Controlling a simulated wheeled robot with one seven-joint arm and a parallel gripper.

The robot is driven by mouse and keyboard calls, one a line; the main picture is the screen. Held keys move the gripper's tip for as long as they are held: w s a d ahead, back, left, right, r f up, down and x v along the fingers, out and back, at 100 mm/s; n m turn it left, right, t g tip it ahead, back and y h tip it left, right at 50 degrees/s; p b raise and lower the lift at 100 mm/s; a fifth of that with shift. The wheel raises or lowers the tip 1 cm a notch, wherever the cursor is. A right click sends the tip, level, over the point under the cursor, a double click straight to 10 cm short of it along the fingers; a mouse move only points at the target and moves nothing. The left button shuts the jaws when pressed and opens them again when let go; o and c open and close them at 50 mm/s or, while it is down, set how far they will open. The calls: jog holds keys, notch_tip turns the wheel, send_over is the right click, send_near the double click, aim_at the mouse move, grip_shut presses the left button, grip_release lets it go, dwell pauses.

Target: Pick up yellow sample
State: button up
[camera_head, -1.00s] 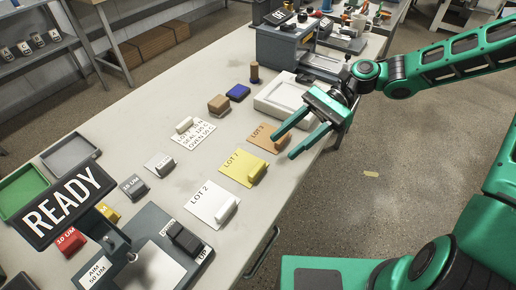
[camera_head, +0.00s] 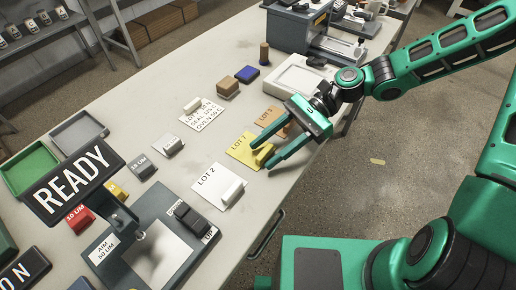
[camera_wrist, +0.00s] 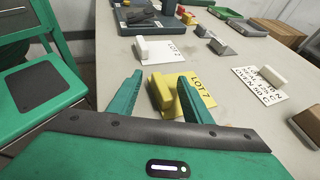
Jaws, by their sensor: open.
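The yellow sample is a flat yellow sheet marked LOT 7 (camera_head: 240,147) with a yellow block (camera_head: 262,154) on it, lying on the table. In the wrist view the yellow block (camera_wrist: 161,91) shows between my two fingers, nearer the left one, and the sheet (camera_wrist: 203,92) runs behind the right finger. My gripper (camera_head: 262,157) is open, with its green fingertips on either side of the block in the head view. I cannot tell how high the fingers are above the table. My gripper also shows in the wrist view (camera_wrist: 160,82).
The white LOT 2 sheet (camera_head: 213,185) with its white block lies close by. The orange LOT 3 sheet (camera_head: 268,117) is partly hidden by my gripper. A white tray (camera_head: 276,88) stands behind, and the READY sign (camera_head: 72,183) at left.

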jog(key=shift+s+a+f, duration=0.15)
jog(key=shift+s+a, duration=0.05)
jog(key=shift+a, duration=0.05)
grip_shut()
